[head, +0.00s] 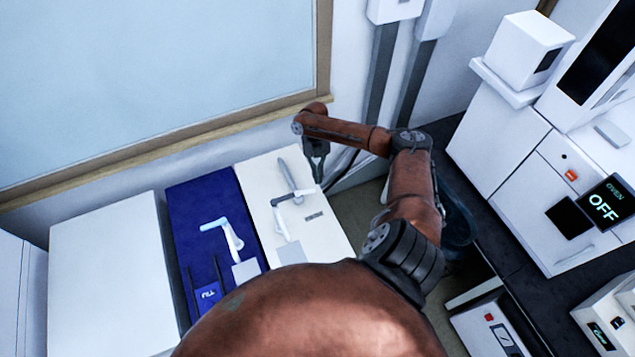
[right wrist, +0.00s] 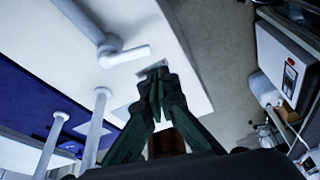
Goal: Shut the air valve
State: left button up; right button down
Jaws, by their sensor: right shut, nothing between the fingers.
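A white panel (head: 258,185) bears a grey pipe with a lever handle (head: 295,197) lying crosswise to the pipe and a small label plate. The lever handle also shows in the right wrist view (right wrist: 128,55). A blue panel (head: 180,205) beside it bears a pale blue lever valve (head: 215,224). I cannot read which valve is for air. My right gripper (head: 318,178) hangs by the white panel's upper right side. In the right wrist view its fingers (right wrist: 157,76) are closed together and empty, near the lever's tip but seemingly apart from it. My left gripper is not in view.
A white cabinet (head: 100,265) stands left of the blue panel. A window ledge (head: 150,148) runs behind. Grey vertical posts (head: 378,72) stand close behind my right arm. At right are an oven with an "OFF" display (head: 602,206) and a dark bench (head: 545,295).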

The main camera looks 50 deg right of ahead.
pick_arm(q)
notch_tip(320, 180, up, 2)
jog(key=shift+p, duration=0.6)
pick_arm(e)
jog(key=v, duration=0.3)
jog(key=shift+r, duration=0.2)
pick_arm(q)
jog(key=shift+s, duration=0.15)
pick_arm(e)
jog(key=shift+d, duration=0.1)
